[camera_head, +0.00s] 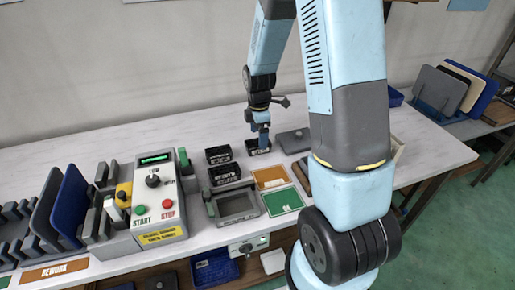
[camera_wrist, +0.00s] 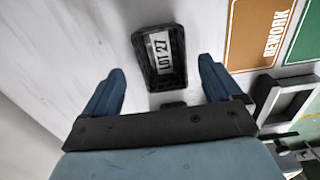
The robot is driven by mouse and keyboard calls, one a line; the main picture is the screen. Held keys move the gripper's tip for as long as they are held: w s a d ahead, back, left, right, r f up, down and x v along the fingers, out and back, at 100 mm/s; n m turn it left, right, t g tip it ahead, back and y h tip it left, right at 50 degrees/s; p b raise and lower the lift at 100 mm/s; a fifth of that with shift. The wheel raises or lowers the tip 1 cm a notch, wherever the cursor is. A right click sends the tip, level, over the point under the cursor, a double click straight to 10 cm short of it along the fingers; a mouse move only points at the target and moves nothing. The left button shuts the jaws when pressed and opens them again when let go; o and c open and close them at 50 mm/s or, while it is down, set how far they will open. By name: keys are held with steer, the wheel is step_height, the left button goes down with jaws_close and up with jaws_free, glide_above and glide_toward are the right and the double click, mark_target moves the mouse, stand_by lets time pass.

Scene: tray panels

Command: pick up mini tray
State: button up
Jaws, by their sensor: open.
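A small black mini tray (camera_wrist: 181,80) with a white "LOT 27" label lies on the light table in the wrist view. My gripper (camera_wrist: 162,69) is open, with one blue finger to the left of the tray and one to the right. Both fingers are apart from its sides. In the head view my gripper (camera_head: 262,140) points down at a black tray (camera_head: 249,150) and partly hides it. Two more black trays, one farther back (camera_head: 218,155) and one nearer (camera_head: 225,174), stand to its left. How high the fingertips are above the table is unclear.
An orange card (camera_head: 270,177) marked REWORK in the wrist view and a green card (camera_head: 283,200) lie nearer. A grey frame (camera_head: 236,205) and a control box (camera_head: 157,200) stand left. A grey flat block (camera_head: 294,141) lies right of my gripper. The table's back left is clear.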

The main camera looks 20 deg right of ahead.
steer(key=shift+s+a+f, duration=0.15)
steer(key=shift+f, duration=2.05)
steer(key=shift+f, duration=0.1)
steer(key=c, duration=1)
